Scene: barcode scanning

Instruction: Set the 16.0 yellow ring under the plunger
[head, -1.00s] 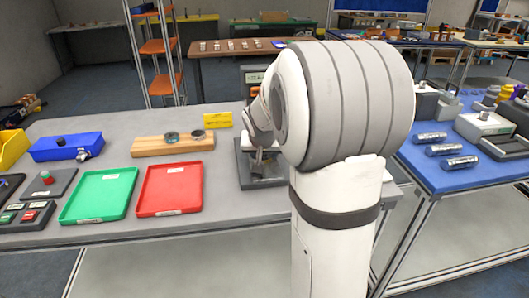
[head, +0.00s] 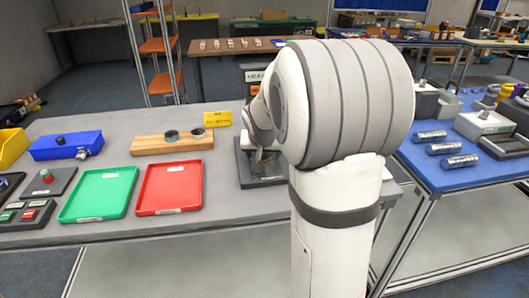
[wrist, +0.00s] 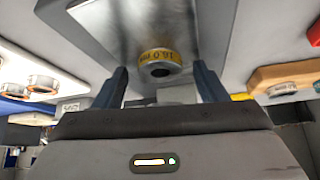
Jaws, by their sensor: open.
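The ring (wrist: 160,62), with a yellow band marked 16.0, sits on the bright metal plate (wrist: 135,22) of the dark gauge stand in the wrist view. My gripper (wrist: 160,69) is open, with one blue-grey finger on each side of the ring and a clear gap to both. The ring lies near the line of the fingertips. In the head view my gripper (head: 263,158) is low over the stand (head: 266,181), partly hidden by my arm. I cannot make out the plunger clearly in either view.
Left of the stand are a red tray (head: 170,188), a green tray (head: 99,194) and a wooden holder (head: 172,144) with ring-like parts. A yellow sign (head: 218,119) stands behind. A blue table (head: 426,174) with metal cylinders is at the right.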

